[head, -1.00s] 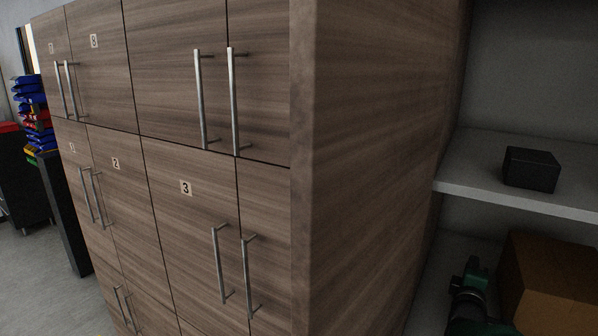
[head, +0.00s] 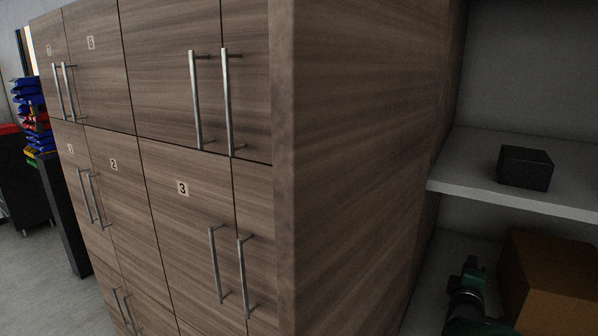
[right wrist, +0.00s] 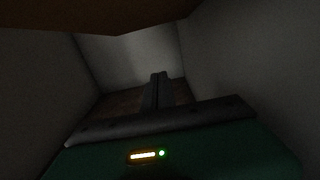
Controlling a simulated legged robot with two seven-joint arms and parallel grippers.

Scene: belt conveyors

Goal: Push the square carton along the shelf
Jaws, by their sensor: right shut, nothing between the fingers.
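The square carton (head: 548,285) is a brown box on the lower shelf at the right of the head view, cut off by the picture's lower right corner. A brown surface, probably its side, fills the top of the right wrist view (right wrist: 120,12). My right gripper (head: 472,264), green and black, is just left of the carton in the head view. I cannot tell whether they touch. In the right wrist view its dark fingers (right wrist: 158,88) are together with nothing between them. My left gripper is not in view.
A small black box (head: 525,167) sits on the grey upper shelf (head: 470,180), above the carton. A wooden locker cabinet (head: 350,150) borders the shelves on the left. Coloured bins (head: 32,115) are stacked at the far left. Bare lower shelf shows left of my right gripper.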

